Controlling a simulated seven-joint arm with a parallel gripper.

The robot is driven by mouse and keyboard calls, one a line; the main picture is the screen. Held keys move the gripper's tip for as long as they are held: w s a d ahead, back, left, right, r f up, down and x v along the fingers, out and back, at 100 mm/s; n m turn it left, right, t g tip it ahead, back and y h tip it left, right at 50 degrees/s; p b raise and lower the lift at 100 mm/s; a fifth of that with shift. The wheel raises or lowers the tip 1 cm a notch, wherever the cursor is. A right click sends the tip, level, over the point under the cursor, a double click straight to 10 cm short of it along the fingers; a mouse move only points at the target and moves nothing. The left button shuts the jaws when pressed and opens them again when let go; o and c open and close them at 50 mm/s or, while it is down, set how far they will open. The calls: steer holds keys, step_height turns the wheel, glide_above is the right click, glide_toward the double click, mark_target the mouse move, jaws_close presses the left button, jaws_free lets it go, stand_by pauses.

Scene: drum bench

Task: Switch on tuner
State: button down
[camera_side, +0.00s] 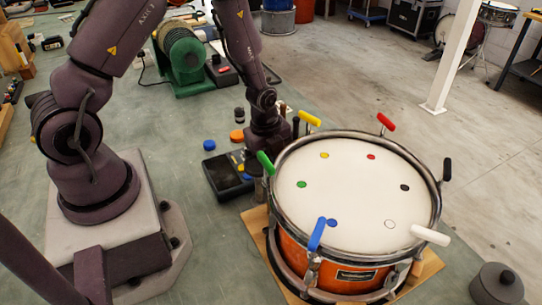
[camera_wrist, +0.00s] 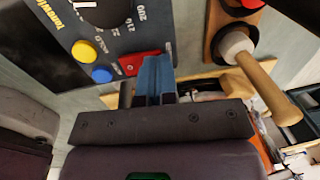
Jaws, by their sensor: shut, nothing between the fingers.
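The tuner (camera_wrist: 95,25) is a dark box with a printed number scale, a black dial, a yellow button (camera_wrist: 85,51), a blue button (camera_wrist: 102,74) and a red switch (camera_wrist: 138,63). In the side view the tuner (camera_side: 217,178) lies on the bench left of the drum, partly hidden by my arm. My gripper (camera_wrist: 154,62) is shut and empty. In the wrist view its blue fingertips are at the tuner's edge, right beside the red switch. I cannot tell whether they touch it. The fingertips are hard to make out in the side view.
An orange drum (camera_side: 340,250) with coloured T-handles around its rim stands close right of my gripper on a wooden board (camera_side: 262,222). A wooden-handled tool (camera_wrist: 262,80) shows right of the fingers. Blue (camera_side: 209,145) and orange (camera_side: 237,136) round pieces lie behind the tuner.

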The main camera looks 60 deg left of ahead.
steer(key=shift+w+f, duration=0.1)
steer(key=shift+f, duration=0.1)
stand_by(0.4)
steer(key=shift+s+r, duration=0.35)
steer(key=shift+s, duration=0.4)
steer(key=shift+r, duration=0.1)
step_height(320, 180, up, 14)
steer(key=w, duration=0.1)
steer(key=shift+w, duration=0.4)
